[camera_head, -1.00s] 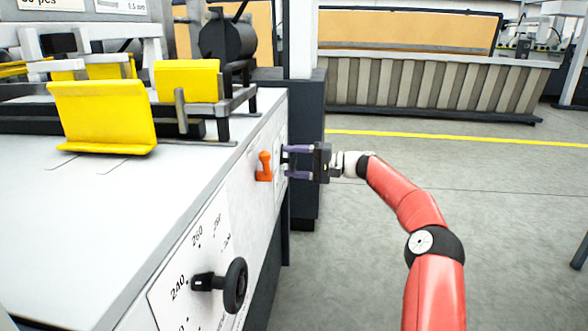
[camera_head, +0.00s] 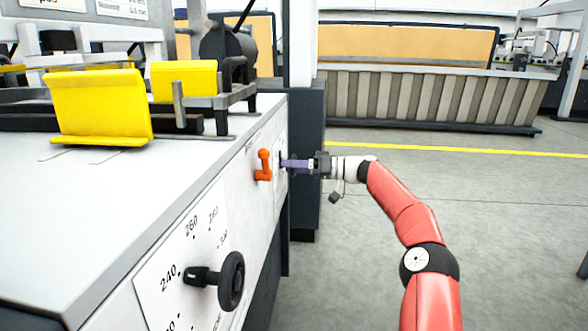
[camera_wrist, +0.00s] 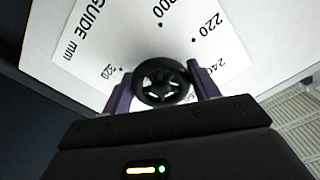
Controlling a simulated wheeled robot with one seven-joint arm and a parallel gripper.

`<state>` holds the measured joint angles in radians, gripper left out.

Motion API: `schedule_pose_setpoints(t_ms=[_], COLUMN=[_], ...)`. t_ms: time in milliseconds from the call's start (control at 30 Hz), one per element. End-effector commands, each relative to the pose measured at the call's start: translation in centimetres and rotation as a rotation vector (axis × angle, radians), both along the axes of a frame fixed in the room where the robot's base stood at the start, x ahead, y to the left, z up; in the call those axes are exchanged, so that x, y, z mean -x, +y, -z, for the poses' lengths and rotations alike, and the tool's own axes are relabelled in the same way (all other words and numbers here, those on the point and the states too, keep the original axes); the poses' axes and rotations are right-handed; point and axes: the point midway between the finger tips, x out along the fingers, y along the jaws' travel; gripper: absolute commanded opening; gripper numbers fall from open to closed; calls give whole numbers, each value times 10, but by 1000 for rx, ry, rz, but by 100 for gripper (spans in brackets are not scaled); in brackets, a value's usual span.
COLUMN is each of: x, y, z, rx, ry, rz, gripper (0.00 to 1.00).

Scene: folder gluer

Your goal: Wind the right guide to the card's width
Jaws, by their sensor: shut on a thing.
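My gripper (camera_head: 284,164) is at the machine's side panel, beyond the orange lever. In the wrist view my gripper's purple fingers (camera_wrist: 161,78) are shut on a small black spoked handwheel (camera_wrist: 162,84), one finger on each side of its rim. The wheel's pointer is hidden. In the head view a yellow guide plate (camera_head: 100,106) and a second yellow plate (camera_head: 184,80) stand over the white table. I cannot make out a card.
A second black handwheel (camera_head: 230,282), with a dial marked 240 and 260, is nearer on the same panel. The orange lever (camera_head: 263,165) is just left of my gripper. A ribbed grey bin (camera_head: 420,100) stands behind. The floor on the right is clear.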

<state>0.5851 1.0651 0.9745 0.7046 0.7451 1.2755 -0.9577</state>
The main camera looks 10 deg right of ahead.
Motion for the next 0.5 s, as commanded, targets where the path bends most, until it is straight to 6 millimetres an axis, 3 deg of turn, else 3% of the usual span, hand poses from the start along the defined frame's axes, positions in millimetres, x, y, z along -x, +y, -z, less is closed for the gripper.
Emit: schedule_pose_setpoints(t_ms=[500], x=[-1], y=[-1], z=[3], rx=[112], ry=[-336], rz=[-3], gripper=[38])
